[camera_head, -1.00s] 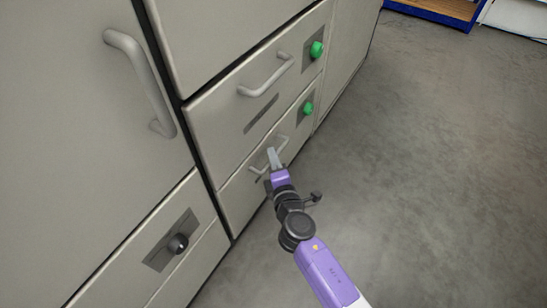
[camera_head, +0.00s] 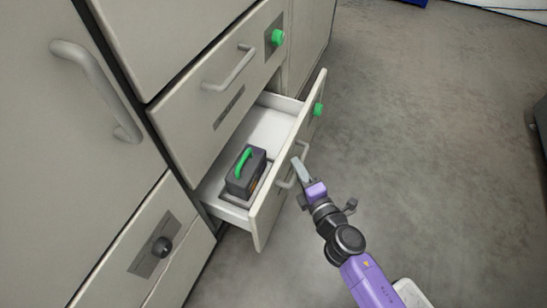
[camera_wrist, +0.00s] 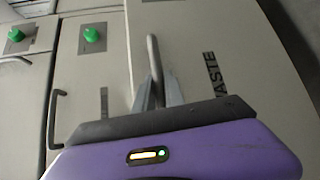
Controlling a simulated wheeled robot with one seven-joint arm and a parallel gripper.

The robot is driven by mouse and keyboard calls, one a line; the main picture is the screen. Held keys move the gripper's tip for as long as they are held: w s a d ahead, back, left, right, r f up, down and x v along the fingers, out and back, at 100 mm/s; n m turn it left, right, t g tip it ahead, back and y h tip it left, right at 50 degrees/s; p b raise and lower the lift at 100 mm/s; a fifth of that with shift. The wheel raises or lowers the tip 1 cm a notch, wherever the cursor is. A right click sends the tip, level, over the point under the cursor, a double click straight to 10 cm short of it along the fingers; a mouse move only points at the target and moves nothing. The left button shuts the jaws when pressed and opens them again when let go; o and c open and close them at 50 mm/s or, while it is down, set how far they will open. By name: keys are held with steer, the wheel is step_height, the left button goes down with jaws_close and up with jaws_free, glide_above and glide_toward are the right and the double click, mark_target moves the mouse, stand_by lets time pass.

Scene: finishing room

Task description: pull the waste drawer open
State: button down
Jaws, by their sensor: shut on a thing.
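The waste drawer (camera_head: 262,226) is the lower drawer in the head view, pulled out from the cabinet with its inside showing. Its front, marked with the letters "WASTE" (camera_wrist: 213,72), also shows in the wrist view. Its grey bar handle (camera_head: 303,152) sits on the front panel; the handle (camera_wrist: 154,52) stands between my fingers in the wrist view. My gripper (camera_head: 297,172) is shut on this handle. A dark box with a green handle (camera_head: 245,172) lies inside the drawer. A green knob (camera_head: 318,109) is at the far end of the drawer front.
Above is a shut drawer with a bar handle (camera_head: 232,70) and green knob (camera_head: 278,38). A tall door with a handle (camera_head: 98,88) and a panel with a black knob (camera_head: 162,247) are at left. Grey floor (camera_head: 430,130) to the right is largely clear.

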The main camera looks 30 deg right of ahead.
steer(key=s+d, duration=1)
steer(key=s, duration=0.4)
steer(key=c, duration=1.4)
jaws_free()
steer(key=p+v, duration=0.1)
steer(key=v, duration=0.6)
steer(key=shift+s, duration=0.35)
